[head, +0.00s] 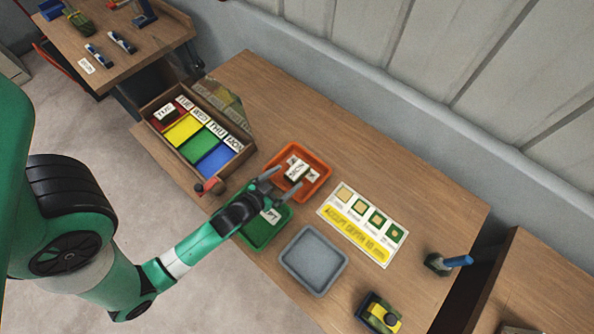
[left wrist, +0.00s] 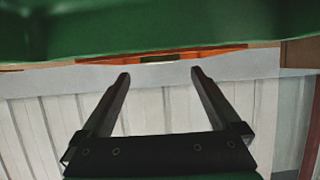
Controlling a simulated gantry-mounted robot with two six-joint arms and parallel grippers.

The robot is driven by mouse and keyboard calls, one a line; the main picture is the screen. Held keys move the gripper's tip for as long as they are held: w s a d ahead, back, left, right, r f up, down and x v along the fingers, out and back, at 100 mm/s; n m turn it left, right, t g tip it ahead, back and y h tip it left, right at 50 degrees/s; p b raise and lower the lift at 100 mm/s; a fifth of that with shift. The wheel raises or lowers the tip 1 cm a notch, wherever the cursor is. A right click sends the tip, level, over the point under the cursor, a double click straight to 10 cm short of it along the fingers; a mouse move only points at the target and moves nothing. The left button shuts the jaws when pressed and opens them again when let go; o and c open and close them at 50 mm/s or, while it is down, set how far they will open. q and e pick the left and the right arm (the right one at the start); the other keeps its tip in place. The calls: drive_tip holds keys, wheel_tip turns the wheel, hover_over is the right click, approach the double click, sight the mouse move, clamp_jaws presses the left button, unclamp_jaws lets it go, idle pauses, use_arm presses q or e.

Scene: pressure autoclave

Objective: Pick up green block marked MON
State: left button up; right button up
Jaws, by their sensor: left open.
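An orange tray (head: 322,158) on the wooden table holds small blocks with white labelled tops. The block in its middle (head: 297,169) seems to read MON, with a little dark green at its side. The lettering is small and partly hard to read. My left gripper (head: 281,186) is open at the tray's near-left side, its fingers pointing toward the blocks. In the left wrist view the gripper (left wrist: 160,76) is open with nothing between its fingers. Beyond them show an orange strip and a small greenish patch. My right gripper is not in view.
A wooden box (head: 155,128) with red, yellow, green and blue sections and day labels stands left. A green tray (head: 262,236) lies partly under my left arm. A grey tray (head: 313,260) and a printed card (head: 365,223) are to the right. A yellow-and-dark object (head: 380,314) sits at the front.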

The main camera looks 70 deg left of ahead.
sight(296, 171)
use_arm(q)
drive_tip(key=x, duration=0.5)
drive_tip(key=shift+a+f, duration=0.1)
drive_tip(key=shift+f, duration=0.1)
drive_tip(key=c, duration=1.5)
drive_tip(key=shift+r, duration=0.15)
